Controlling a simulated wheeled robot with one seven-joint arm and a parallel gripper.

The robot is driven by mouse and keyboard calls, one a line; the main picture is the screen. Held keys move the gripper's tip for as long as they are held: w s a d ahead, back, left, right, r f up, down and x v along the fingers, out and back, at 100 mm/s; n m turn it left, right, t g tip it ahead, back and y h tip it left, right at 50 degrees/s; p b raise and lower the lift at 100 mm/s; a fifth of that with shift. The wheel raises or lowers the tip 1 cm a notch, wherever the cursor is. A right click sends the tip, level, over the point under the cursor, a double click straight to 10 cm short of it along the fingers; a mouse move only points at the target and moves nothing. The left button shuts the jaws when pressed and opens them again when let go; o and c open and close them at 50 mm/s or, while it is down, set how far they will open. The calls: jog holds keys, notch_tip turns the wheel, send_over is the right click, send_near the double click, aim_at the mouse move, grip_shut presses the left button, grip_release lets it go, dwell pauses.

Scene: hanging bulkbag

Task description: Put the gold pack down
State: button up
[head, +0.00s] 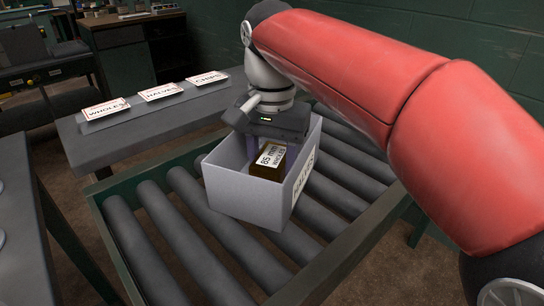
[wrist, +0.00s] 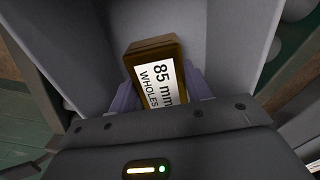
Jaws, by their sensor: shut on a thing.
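The gold pack (head: 266,172) is a brown-gold block with a white label reading "85 mm WHOLES". It also shows in the wrist view (wrist: 149,48). My gripper (head: 268,152) is shut on it, with the purple fingers on either side of the pack in the wrist view (wrist: 160,88). The pack is inside the upper part of an open light-grey bin (head: 238,195). The bin has a label on its right side, partly readable. Whether the pack touches the bin's floor is hidden.
The bin stands on a roller conveyor (head: 150,215) with a green frame. A grey table (head: 100,147) behind left holds signs "WHOLES" (head: 105,108), "HALVES" (head: 161,92) and "CHIPS" (head: 207,79). The rollers left of the bin are clear.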

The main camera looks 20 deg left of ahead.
jog(key=shift+f, duration=0.2)
jog(key=o, duration=1)
jog(key=shift+o, duration=0.2)
